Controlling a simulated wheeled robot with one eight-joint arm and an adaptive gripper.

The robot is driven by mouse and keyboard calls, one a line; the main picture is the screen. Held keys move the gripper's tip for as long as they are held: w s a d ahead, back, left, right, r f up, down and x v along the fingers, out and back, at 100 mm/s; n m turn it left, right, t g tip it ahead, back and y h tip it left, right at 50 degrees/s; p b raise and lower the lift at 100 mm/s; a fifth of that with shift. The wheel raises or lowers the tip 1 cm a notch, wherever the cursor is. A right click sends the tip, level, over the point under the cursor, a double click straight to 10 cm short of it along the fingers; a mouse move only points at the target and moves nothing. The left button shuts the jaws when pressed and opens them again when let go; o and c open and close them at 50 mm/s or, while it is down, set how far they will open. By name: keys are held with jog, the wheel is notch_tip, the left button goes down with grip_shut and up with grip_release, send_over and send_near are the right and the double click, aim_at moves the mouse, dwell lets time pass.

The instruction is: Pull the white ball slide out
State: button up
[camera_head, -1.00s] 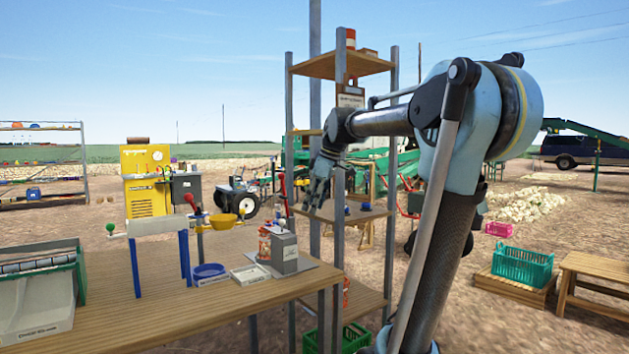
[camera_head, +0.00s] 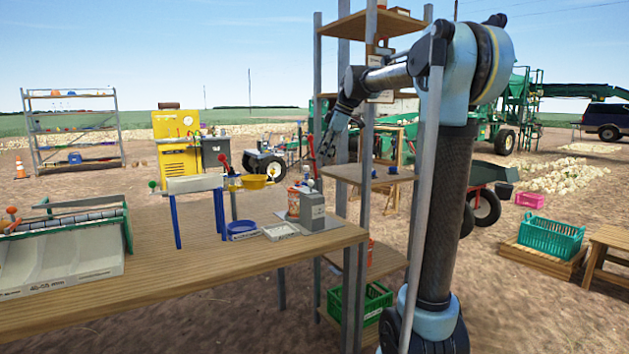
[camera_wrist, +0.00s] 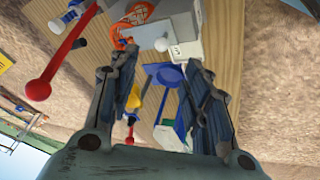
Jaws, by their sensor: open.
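A small white ball (camera_head: 310,183) shows at the top of the grey box (camera_head: 312,211) at the right end of the bench. I cannot tell which belongs to the slide. My gripper (camera_head: 327,150) is above and slightly right of the box, pointing down. In the wrist view my gripper (camera_wrist: 155,78) has its fingers apart with nothing held, the bench below between them.
A red-balled rod (camera_wrist: 38,90) is close in the wrist view. A tall shelf (camera_head: 366,178) stands close behind my gripper.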

jog(key=x, duration=1.2)
grip_shut()
jog(key=shift+w, duration=0.1)
jog(key=shift+d, duration=0.1)
